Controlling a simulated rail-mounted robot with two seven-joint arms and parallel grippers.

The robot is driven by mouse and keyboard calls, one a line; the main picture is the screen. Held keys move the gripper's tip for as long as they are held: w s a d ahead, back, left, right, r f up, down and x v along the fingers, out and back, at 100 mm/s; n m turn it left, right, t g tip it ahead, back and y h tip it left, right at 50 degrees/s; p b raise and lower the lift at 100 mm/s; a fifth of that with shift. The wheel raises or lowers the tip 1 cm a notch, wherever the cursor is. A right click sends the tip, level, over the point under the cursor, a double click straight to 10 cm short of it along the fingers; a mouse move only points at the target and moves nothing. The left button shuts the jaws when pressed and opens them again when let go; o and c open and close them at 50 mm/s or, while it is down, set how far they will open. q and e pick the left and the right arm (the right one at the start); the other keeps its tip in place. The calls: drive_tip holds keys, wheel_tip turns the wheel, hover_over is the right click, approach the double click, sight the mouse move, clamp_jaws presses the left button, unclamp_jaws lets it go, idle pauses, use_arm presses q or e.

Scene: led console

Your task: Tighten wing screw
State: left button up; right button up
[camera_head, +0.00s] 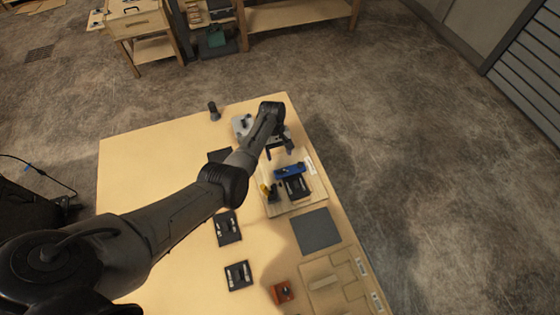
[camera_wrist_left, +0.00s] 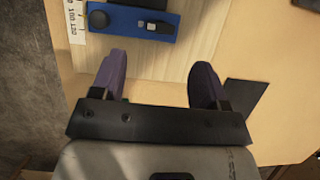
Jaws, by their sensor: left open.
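My left gripper (camera_head: 279,148) is over the far part of the wooden board (camera_head: 302,207), near a blue block (camera_head: 290,171). In the left wrist view, the left gripper (camera_wrist_left: 158,84) has its two dark purple fingers wide apart with nothing between them. The blue block (camera_wrist_left: 130,22) lies beyond the fingertips and carries a round black knob (camera_wrist_left: 98,19) and a small grey and black part. I cannot make out a wing screw for certain in either view. My left arm hides part of the table. My right gripper is not in view.
A black block (camera_head: 297,187) and a yellow part (camera_head: 265,190) sit on the board. Dark trays with small parts (camera_head: 238,275), a grey mat (camera_head: 316,231), an orange block (camera_head: 282,292) and a dark cylinder (camera_head: 214,111) are around it. The table's far left area is clear.

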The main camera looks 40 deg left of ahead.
use_arm(q)
drive_tip(key=v, duration=0.6)
drive_tip(key=shift+r, duration=0.4)
drive_tip(key=shift+a, duration=0.1)
